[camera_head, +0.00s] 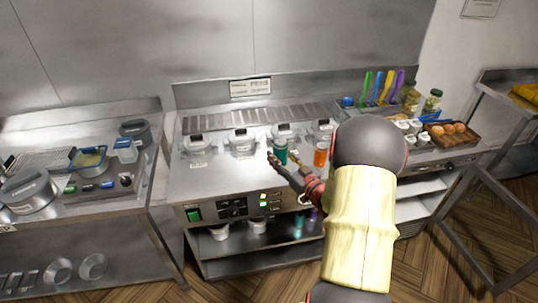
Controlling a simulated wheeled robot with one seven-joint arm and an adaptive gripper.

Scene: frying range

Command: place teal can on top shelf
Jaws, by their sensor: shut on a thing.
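The teal can (280,150) is upright at the middle of the steel range, at the tip of my gripper. My gripper (277,161) reaches in from the right and is shut on the teal can. Its fingers partly hide the can's lower part, so I cannot tell whether the can touches the worktop. An open lower shelf (260,264) shows under the range. I cannot make out which surface is the top shelf.
An orange can (320,155) stands close right of the teal can, beside my arm. Lidded containers (241,141) line the range behind. Teal and purple items (298,227) stand on the lower shelf. A tray of round brown food (453,134) is at right.

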